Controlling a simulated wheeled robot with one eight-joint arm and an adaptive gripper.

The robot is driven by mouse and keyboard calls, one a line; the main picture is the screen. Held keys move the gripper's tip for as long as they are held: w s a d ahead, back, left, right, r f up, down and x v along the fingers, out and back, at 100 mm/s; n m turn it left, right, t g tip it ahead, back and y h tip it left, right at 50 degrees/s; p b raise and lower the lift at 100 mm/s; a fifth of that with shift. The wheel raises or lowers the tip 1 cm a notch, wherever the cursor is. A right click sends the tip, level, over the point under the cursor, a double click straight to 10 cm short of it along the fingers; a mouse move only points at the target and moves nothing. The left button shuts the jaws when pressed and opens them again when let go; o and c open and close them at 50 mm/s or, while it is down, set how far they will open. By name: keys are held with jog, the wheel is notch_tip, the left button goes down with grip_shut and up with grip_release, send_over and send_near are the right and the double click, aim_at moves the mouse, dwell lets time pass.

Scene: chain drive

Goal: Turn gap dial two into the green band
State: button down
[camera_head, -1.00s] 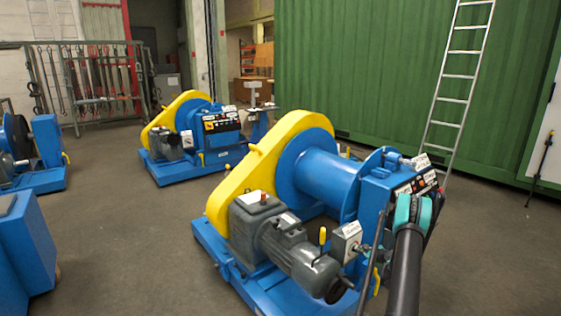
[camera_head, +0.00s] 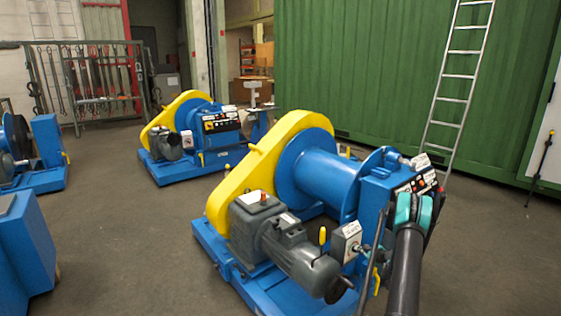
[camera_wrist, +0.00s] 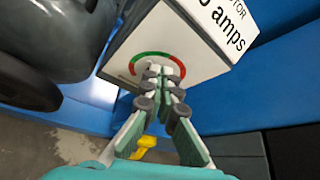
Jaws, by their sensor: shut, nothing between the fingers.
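A dial with a red and green arc (camera_wrist: 175,57) is on the face of a pale box (camera_wrist: 185,35) in the wrist view. The box's label ends in "amps"; no gap dial number is readable. The same small box (camera_head: 346,241) appears to be beside the grey motor in the head view. My gripper (camera_wrist: 160,73) is shut and empty, its fingertips in front of the dial's centre. They hide the knob or pointer, so I cannot tell its setting or whether I touch it.
The blue winch (camera_head: 330,180) with its yellow guard (camera_head: 235,170) and grey motor (camera_head: 300,260) stands close to my arm. A yellow handle (camera_wrist: 146,143) shows below my fingers in the wrist view. A second winch (camera_head: 215,155) stands farther back. Floor between is open.

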jog(key=s+d, duration=0.1)
jog(key=s, duration=0.1)
jog(key=s+d, duration=0.2)
jog(key=shift+s+d, duration=0.2)
jog(key=shift+s, duration=0.05)
jog(key=shift+r, duration=0.1)
jog(key=s+a+r+n+g, duration=0.3)
jog(key=a+r+n, duration=0.4)
jog(key=a+r, duration=0.5)
jog(key=s+a+r+n+g+h, duration=0.1)
jog(key=s+a+r+n, duration=0.25)
jog(key=s+r, duration=0.25)
jog(key=s+a+r+n+g, duration=0.1)
jog(key=s+a+r+n, duration=0.1)
jog(key=s+a+r, duration=0.35)
jog(key=s+a+r+n+g+h, duration=0.1)
jog(key=s+a+r+n, duration=0.15)
jog(key=s, duration=0.55)
jog(key=s+a+r+n+g+h, duration=0.1)
jog(key=s+r+n, duration=0.25)
jog(key=s, duration=0.55)
jog(key=s+f+n+h, duration=0.2)
jog(key=s+n, duration=0.4)
jog(key=s, duration=1)
jog(key=shift+s+f+g, duration=0.25)
jog(key=shift+f+g, duration=0.15)
